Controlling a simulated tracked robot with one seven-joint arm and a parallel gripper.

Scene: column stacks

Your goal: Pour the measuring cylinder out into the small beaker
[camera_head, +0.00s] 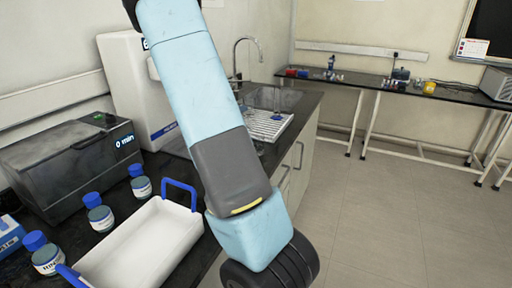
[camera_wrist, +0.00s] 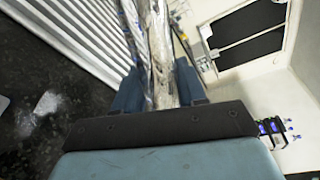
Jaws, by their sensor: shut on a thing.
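My gripper (camera_wrist: 160,92) is shut on a clear glass-like cylinder (camera_wrist: 160,45), which I take to be the measuring cylinder. It runs from between the fingers up to the top edge of the wrist view. Its level of liquid cannot be made out, and its far end is out of frame. In the head view my own arm hides the gripper and the cylinder. I cannot make out the small beaker for certain in either view.
A white ribbed draining board (camera_head: 266,124) lies by the sink; its ribs also show in the wrist view (camera_wrist: 62,38). A white tray (camera_head: 140,250) with blue handles, several blue-capped bottles (camera_head: 99,215) and a grey water bath (camera_head: 65,162) stand on the dark counter.

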